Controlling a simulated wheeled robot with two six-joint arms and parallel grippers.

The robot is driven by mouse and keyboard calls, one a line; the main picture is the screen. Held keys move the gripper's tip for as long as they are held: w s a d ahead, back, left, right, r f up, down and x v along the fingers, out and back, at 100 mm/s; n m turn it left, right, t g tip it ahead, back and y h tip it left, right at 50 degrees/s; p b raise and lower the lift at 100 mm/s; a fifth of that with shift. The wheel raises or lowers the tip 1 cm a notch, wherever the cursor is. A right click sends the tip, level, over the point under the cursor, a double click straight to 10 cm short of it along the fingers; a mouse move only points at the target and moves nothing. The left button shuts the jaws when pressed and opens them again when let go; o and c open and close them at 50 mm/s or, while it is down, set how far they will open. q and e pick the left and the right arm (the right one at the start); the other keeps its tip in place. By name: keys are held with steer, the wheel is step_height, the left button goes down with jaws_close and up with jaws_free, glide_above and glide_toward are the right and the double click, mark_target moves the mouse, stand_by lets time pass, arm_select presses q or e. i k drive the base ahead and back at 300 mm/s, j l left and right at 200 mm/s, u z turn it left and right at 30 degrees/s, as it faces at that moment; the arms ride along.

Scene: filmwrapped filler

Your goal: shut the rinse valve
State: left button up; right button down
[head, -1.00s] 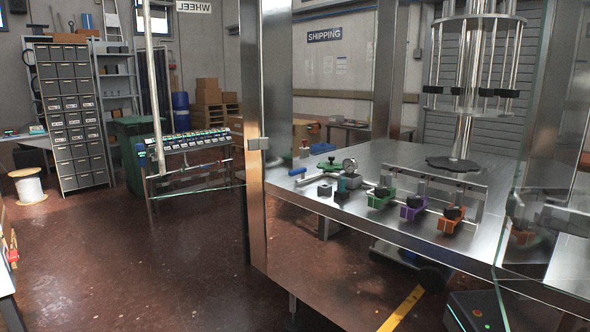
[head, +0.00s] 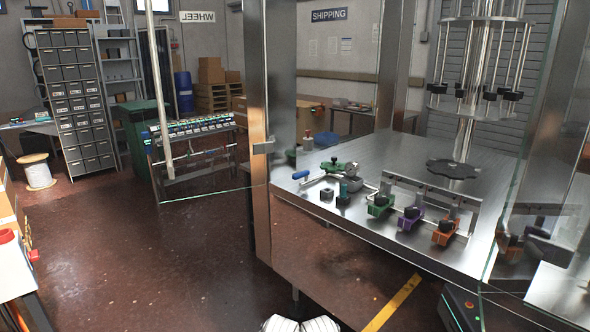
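A blue-handled lever (head: 300,175) sits at the left end of a small pipe assembly on the steel table. A green-handled fitting (head: 333,166) stands beside it. Further right, a green clamp-like valve (head: 380,205), a purple one (head: 411,217) and an orange one (head: 445,231) sit in a row along a metal rail, each with a black knob. No label that I can read tells which is the rinse valve. Neither of my grippers shows; only white ribbed parts, probably mine, enter at the bottom centre.
The steel table (head: 420,150) lies in a glass-and-steel enclosure with a tall post (head: 258,120) at its near left corner. A spindle carousel (head: 466,95) stands towards the back. The brown floor (head: 170,270) in front is clear. A bench with a red button edges the left.

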mark_target(304, 173)
steer(key=i+u, duration=0.1)
steer(key=i, duration=0.35)
steer(key=i+l, duration=0.15)
steer(key=i, duration=0.35)
steer(key=i+l+u, duration=0.15)
steer(key=i, duration=0.3)
steer(key=i+l, duration=0.1)
steer(key=i, duration=0.4)
steer(key=u, duration=0.05)
